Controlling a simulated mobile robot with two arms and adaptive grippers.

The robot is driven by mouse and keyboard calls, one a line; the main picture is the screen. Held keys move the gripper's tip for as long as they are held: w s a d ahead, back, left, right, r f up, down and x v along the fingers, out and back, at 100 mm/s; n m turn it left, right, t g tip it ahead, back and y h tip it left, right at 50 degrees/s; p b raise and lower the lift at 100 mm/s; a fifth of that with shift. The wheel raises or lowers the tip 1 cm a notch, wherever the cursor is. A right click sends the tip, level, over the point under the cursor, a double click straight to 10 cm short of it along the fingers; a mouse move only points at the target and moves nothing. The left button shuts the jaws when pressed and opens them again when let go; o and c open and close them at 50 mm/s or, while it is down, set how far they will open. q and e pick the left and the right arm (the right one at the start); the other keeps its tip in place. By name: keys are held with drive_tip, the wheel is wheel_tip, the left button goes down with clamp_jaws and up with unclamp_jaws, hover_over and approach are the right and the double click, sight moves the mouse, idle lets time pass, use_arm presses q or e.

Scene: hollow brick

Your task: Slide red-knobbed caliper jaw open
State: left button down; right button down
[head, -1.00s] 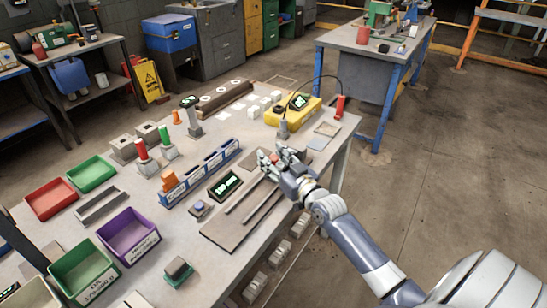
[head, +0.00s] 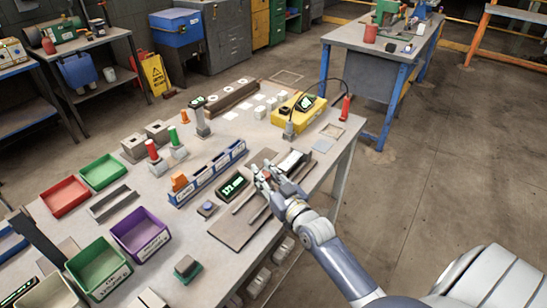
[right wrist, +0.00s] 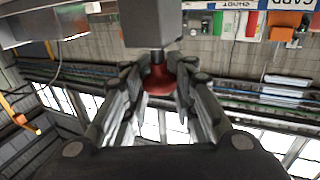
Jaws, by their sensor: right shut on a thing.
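The caliper rig lies along the near edge of the workbench, with a brown base plate (head: 228,230), dark rails and a lit green display (head: 233,186) behind it. A pale block (head: 292,162) stands at its far right end. My right gripper (head: 264,178) is over the rails, left of that block with a gap between them. In the right wrist view the red knob (right wrist: 159,79) sits between the fingers, under a grey block (right wrist: 151,24). The fingers are shut on the knob. The knob is mostly hidden in the head view. My left gripper is not in view.
A blue rack (head: 207,173) stands behind the rig. A yellow device (head: 299,112) with a cable is at the back right. Red (head: 65,196), green (head: 102,172) and purple (head: 141,234) bins fill the left side. The floor right of the bench is clear.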

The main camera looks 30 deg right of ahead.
drive_tip(key=shift+s+a+f, duration=0.15)
drive_tip(key=shift+s+a, duration=0.15)
drive_tip(key=shift+a, duration=0.15)
drive_tip(key=c, duration=1.3)
unclamp_jaws()
drive_tip(key=shift+d, duration=0.1)
drive_tip(key=shift+c, duration=0.2)
drive_tip(key=shift+s+d, duration=0.1)
drive_tip(key=shift+s, duration=0.05)
drive_tip(key=s, duration=1.2)
